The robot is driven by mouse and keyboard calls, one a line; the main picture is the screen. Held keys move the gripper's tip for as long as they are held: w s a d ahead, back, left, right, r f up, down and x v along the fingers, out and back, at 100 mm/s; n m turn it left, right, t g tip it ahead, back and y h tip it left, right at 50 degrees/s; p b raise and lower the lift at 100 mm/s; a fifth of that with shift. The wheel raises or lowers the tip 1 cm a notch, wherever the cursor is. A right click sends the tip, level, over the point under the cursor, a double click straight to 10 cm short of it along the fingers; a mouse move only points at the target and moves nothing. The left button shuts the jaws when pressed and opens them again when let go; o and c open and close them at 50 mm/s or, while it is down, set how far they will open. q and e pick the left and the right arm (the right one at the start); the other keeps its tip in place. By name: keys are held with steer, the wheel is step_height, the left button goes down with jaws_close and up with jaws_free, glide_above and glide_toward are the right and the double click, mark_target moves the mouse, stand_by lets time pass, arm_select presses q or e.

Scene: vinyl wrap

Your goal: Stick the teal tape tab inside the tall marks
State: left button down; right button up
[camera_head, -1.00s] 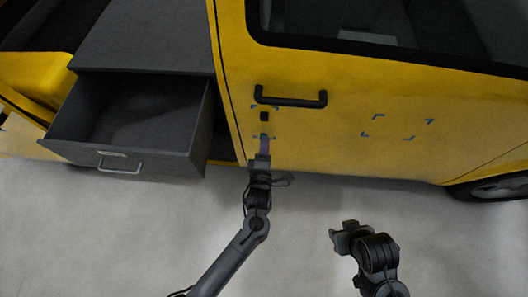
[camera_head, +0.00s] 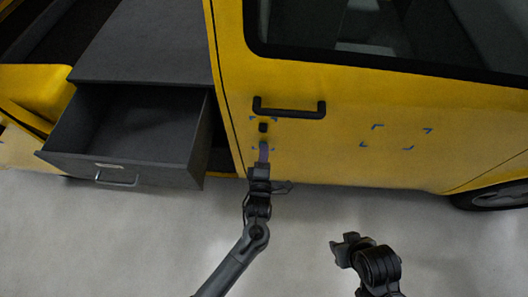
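My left gripper (camera_head: 260,172) reaches up to the lower part of the yellow door. A narrow purplish strip (camera_head: 263,152) runs upward from its fingertips and overlaps the lower edge of the tall marks (camera_head: 254,148). No clearly teal tab shows; the strip looks purple. I cannot tell whether the fingers are closed on it or whether it touches the door. A small black square (camera_head: 263,127) lies between the upper tall marks. My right gripper (camera_head: 343,246) is over the floor, away from the door, with nothing visible in it; its finger gap is unclear.
A black door handle (camera_head: 290,109) sticks out just above the tall marks. Wide blue corner marks (camera_head: 379,127) are on the door to the right. An open grey drawer (camera_head: 60,160) juts out on the left. The grey floor (camera_head: 460,250) is clear at the lower right.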

arm_select(q)
steer(key=shift+w, duration=0.35)
steer(key=shift+w+b, duration=0.3)
steer(key=shift+b, duration=0.1)
stand_by(0.8)
steer(key=c, duration=1.2)
jaws_free()
steer(key=shift+w, duration=0.1)
steer(key=shift+c, duration=0.2)
